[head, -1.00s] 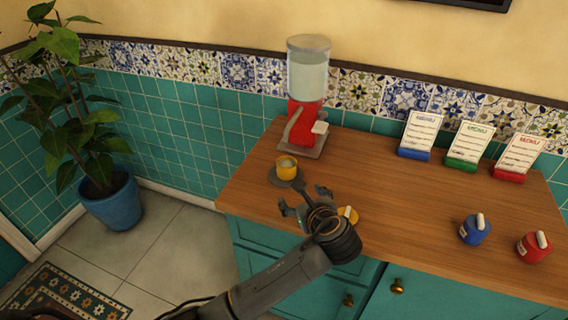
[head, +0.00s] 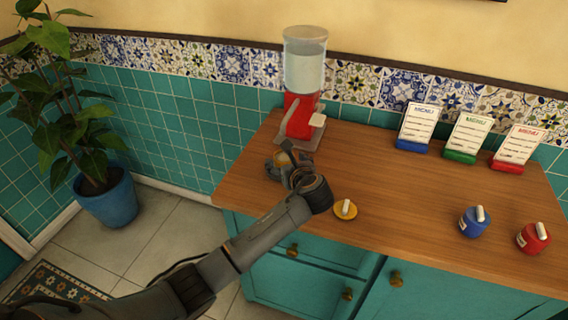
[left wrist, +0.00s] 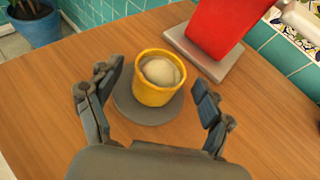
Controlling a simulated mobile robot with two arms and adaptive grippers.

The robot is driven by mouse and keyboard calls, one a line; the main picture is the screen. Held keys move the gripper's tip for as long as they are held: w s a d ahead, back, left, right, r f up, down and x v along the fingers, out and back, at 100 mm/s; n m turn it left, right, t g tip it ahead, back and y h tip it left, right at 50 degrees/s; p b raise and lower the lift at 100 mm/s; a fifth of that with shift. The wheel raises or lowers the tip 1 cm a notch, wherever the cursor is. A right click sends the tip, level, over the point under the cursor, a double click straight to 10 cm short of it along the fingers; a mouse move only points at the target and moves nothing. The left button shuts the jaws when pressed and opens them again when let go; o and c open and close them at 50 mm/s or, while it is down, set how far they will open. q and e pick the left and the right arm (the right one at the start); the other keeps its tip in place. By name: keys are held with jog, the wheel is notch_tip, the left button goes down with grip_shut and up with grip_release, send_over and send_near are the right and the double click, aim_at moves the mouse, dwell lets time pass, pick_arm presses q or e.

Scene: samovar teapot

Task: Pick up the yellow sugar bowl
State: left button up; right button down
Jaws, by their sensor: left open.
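The yellow sugar bowl (left wrist: 157,90) stands upright on a round grey saucer (left wrist: 128,104) on the wooden counter, with a pale rounded heap inside it. In the left wrist view my left gripper (left wrist: 152,110) is open, one finger on each side of the bowl, with gaps between fingers and bowl. A yellow lid with a white handle (head: 345,209) lies on the counter near the front edge. My right gripper is not in view.
A red dispenser with a clear tank (head: 302,90) stands just behind the bowl. Blue (head: 475,221) and red (head: 533,238) lidded pots stand at the right, with menu stands (head: 466,138) behind. The middle of the wooden counter (head: 400,190) is clear.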

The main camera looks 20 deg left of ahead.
pick_arm(q)
jog(key=x, duration=0.2)
jog(key=shift+w+a+f, duration=0.15)
jog(key=shift+w+a, duration=0.05)
jog(key=shift+w, duration=0.05)
jog(key=c, duration=1.4)
jog(key=shift+r, duration=0.25)
